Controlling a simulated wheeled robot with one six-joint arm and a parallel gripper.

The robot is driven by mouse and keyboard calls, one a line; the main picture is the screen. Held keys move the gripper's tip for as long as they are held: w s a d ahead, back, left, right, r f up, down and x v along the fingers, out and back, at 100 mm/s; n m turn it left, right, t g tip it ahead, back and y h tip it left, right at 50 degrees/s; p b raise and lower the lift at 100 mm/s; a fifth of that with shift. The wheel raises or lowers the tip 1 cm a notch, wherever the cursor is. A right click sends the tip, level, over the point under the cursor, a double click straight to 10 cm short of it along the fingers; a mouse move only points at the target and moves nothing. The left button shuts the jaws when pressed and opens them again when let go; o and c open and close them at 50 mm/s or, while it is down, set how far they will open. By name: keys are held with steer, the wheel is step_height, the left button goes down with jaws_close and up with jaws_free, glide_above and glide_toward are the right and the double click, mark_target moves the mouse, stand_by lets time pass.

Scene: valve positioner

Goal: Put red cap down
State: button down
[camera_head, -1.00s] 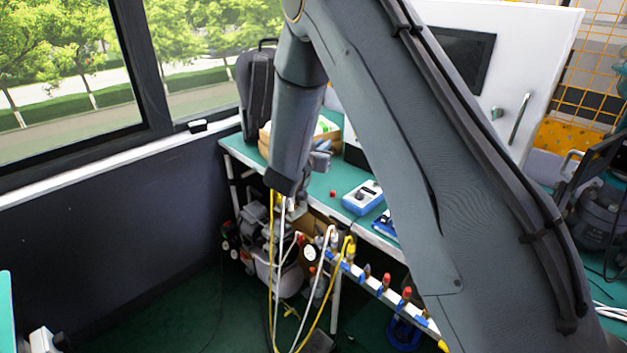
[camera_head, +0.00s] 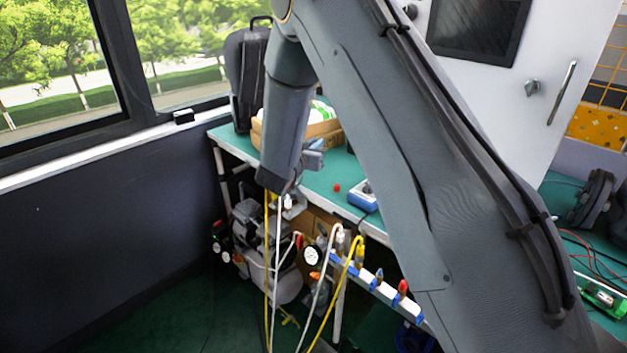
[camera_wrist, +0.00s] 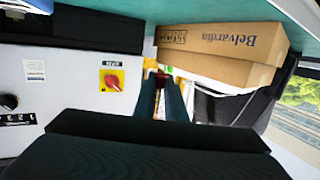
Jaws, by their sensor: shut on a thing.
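In the wrist view my gripper (camera_wrist: 161,88) points away from the camera, its two dark fingers close together. A small red-brown thing, which I take for the red cap (camera_wrist: 160,74), shows between the fingertips, mostly hidden and blurred. A small red round piece (camera_head: 337,187) lies on the green-topped bench (camera_head: 322,178), left of a blue device (camera_head: 363,196). I see no fingers touching it.
Yellow and white hoses (camera_head: 318,290) hang below the bench by a pressure gauge (camera_head: 313,255) and a manifold rail (camera_head: 385,292) with coloured caps. In the wrist view a cardboard box (camera_wrist: 225,48) stands beyond the fingers, and a white panel (camera_wrist: 65,75) with a red switch stands left.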

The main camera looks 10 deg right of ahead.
mark_target(315, 177)
step_height(315, 177, down, 10)
steer(key=shift+r+p, duration=0.15)
steer(key=shift+p, duration=0.55)
steer(key=c, duration=2)
jaws_free()
steer(key=shift+o, duration=0.9)
